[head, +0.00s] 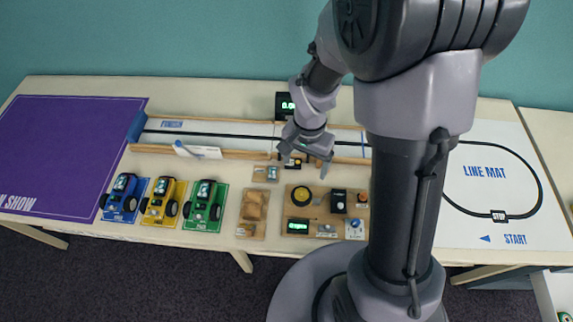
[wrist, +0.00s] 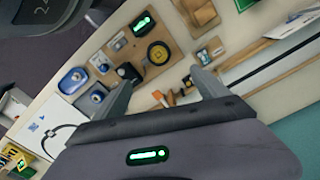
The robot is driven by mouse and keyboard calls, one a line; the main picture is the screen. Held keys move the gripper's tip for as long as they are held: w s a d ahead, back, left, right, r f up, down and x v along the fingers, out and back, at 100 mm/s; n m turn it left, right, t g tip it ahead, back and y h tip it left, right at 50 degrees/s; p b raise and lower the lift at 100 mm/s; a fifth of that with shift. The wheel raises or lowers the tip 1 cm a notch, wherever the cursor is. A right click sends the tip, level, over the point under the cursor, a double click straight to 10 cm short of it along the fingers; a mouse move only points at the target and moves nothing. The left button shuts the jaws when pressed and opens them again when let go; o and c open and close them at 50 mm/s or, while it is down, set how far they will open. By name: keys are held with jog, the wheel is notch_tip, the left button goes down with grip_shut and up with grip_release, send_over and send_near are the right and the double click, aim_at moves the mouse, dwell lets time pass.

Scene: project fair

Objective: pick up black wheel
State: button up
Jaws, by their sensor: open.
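A wheel (head: 301,195) with a yellow hub and dark rim lies on a wooden board (head: 326,222) on the table. In the wrist view the wheel (wrist: 158,53) shows a black tyre and sits on the board between a green-lit display and a dark block. My gripper (head: 304,163) is open and empty, above the table and behind the board. In the wrist view the gripper (wrist: 165,86) has its two fingers spread, with the wheel beyond their tips and apart from them.
Blue (head: 122,198), yellow (head: 163,201) and green (head: 205,205) toy cars stand left of the board. A wooden block (head: 254,206) is between them and the board. A low wooden-walled track (head: 235,138) runs behind. Small orange parts (wrist: 163,98) lie near the fingers.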

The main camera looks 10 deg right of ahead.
jog(key=b, duration=0.3)
send_over(302, 195)
jog(key=f, duration=1)
jog(key=shift+w+d, duration=0.1)
jog(key=shift+d, duration=0.25)
jog(key=f+b, duration=0.1)
jog(key=f, duration=0.1)
jog(key=f+b, duration=0.1)
jog(key=f, duration=0.1)
jog(key=f+b, duration=0.1)
jog(key=f, duration=0.1)
jog(key=shift+a+f, duration=0.15)
jog(key=shift+a, duration=0.2)
jog(key=shift+c, duration=0.6)
jog(key=c, duration=1.3)
